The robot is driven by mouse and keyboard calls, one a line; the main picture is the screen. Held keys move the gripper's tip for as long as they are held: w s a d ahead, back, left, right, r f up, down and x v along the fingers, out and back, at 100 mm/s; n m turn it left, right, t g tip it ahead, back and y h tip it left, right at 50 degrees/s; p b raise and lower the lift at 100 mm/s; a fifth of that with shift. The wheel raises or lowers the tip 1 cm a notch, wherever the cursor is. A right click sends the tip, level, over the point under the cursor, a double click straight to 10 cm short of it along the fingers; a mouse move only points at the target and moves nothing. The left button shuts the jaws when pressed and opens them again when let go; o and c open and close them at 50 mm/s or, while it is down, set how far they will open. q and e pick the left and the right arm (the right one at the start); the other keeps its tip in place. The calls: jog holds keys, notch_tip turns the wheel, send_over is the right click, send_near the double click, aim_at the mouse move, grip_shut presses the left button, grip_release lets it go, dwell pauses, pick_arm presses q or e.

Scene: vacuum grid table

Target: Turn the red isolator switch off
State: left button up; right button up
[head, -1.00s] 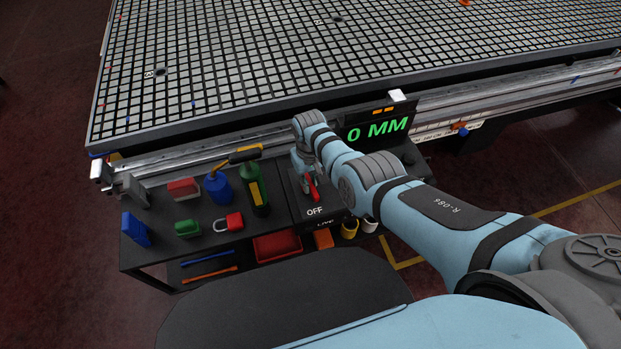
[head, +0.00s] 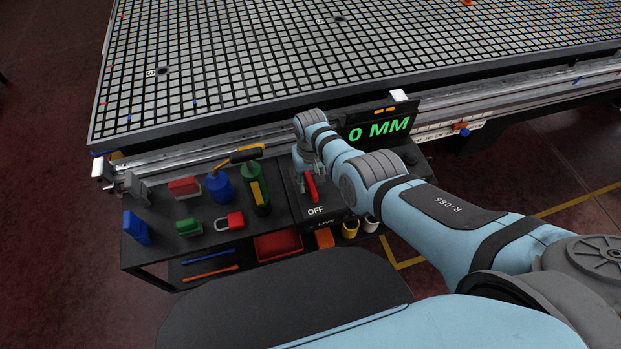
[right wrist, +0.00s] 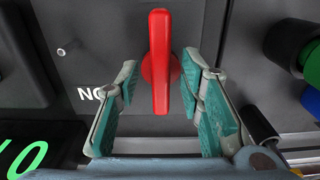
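The red isolator switch handle (head: 312,187) stands on a dark panel on the shelf unit, lined up toward the white OFF label (head: 316,211). My right gripper (head: 306,178) is at the handle, partly hidden by its own arm. In the right wrist view the red handle (right wrist: 160,45) stands between the two spread teal-padded fingers (right wrist: 160,80). Gaps show on both sides, so the gripper is open around it and not clamped. A white label reading "NO" as seen here (right wrist: 89,94) is left of the handle. My left gripper is not in view.
A green "0 MM" display (head: 378,130) stands right of the switch. A green bottle (head: 255,188), a blue can (head: 218,187) and a red padlock (head: 229,222) are to the left. The grid table (head: 250,70) lies behind. A LIVE label (head: 325,222) is on the panel front.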

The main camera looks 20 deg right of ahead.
aim_at(311, 182)
notch_tip(311, 182, up, 12)
dwell(0.6)
jog(key=shift+f, duration=0.1)
